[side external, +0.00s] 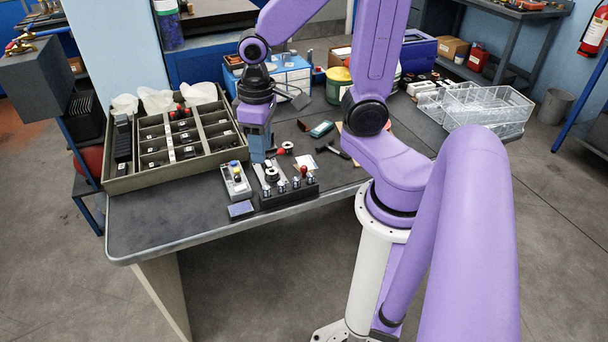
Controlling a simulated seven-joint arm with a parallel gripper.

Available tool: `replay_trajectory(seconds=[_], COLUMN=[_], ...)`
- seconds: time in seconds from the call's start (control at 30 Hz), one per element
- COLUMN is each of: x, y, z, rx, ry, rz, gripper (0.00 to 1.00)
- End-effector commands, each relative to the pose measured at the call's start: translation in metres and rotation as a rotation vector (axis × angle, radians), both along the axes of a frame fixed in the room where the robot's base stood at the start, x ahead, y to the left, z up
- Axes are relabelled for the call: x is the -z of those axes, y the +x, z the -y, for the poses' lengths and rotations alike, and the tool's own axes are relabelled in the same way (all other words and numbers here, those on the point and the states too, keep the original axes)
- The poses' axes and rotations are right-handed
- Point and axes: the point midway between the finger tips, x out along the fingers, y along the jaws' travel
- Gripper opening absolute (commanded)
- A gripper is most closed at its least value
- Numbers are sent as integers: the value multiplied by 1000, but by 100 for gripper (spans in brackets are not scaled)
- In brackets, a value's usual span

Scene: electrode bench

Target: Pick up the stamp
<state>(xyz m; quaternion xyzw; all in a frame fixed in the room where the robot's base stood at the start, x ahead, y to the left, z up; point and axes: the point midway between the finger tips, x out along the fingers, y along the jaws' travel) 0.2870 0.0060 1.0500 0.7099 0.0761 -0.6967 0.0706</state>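My gripper (259,150) points straight down over the bench, at the back of the small fixtures. Its blue-grey fingers look close together at this size, and I cannot tell whether they are open or shut or hold anything. I cannot pick out the stamp with certainty. A small upright piece with a red top (304,171) stands at the black block (290,192), right of my gripper, and may be a stamp. A flat blue-grey pad (241,209) lies on the bench in front. What is directly behind and under my fingers is hidden.
A compartmented tray (146,181) with dark parts stands to the left. A small grey box (236,181) sits left of the black block. A hammer (335,151) and a green-dark case (321,129) lie to the right. Clear bins (488,107) stand at the far right. The front-left bench top is clear.

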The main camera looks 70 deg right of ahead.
Motion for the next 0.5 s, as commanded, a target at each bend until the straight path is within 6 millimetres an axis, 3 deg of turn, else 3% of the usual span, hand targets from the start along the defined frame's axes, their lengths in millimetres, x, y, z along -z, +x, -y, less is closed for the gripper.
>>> replay_trajectory(seconds=[0.2,0.5], x=[8,20], y=[28,51], z=[31,79], rx=[291,683], ry=[-1,0], rz=[-6,-9], gripper=[37,37])
